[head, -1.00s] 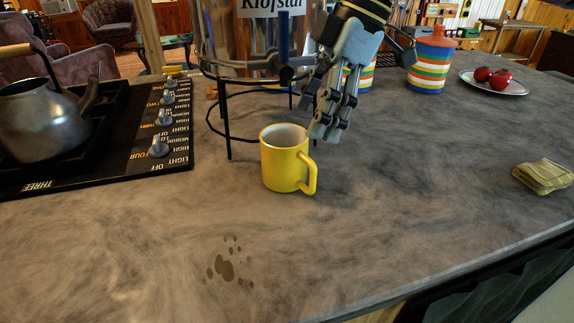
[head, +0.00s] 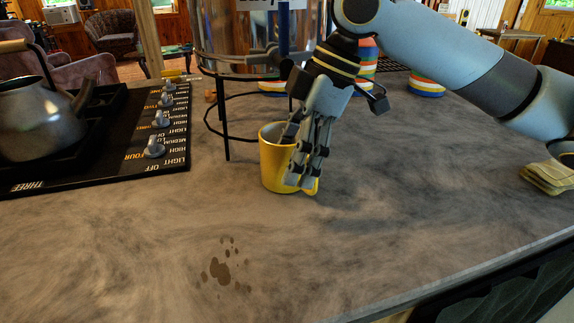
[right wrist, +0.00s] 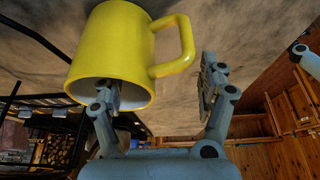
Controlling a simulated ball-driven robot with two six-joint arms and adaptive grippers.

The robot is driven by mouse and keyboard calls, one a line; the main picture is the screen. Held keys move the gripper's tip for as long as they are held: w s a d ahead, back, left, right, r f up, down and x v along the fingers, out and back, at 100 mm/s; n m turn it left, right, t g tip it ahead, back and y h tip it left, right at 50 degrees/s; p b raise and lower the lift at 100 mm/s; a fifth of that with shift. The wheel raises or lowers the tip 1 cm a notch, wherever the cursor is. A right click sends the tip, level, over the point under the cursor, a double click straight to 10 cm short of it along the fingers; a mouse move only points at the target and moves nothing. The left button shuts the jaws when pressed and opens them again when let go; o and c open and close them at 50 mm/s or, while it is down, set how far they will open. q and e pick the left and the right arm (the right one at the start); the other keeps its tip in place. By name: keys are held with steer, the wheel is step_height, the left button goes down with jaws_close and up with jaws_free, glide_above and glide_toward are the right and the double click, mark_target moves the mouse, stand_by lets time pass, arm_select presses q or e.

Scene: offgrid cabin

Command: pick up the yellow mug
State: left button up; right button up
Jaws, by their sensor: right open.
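The yellow mug (head: 273,165) stands upright on the grey stone-look counter (head: 150,235). Its right side and most of its handle are hidden behind my right gripper (head: 305,165) in the head view. My right gripper is open and points down at the mug's handle side. In the right wrist view the mug (right wrist: 115,45) shows upside down, with its handle (right wrist: 178,45) between the two spread fingers of the gripper (right wrist: 160,85). One finger overlaps the mug's mouth and seems to reach inside it. The other is beyond the handle, apart from it. My left gripper is not in view.
A glass dispenser on a black wire stand (head: 226,120) is close behind the mug. A stove with knobs (head: 154,148) and a kettle (head: 38,120) are at left. A folded yellowish cloth (head: 548,177) lies at right. The front counter is clear, apart from brown spots (head: 220,271).

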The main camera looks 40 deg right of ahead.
jaws_close()
stand_by(0.5)
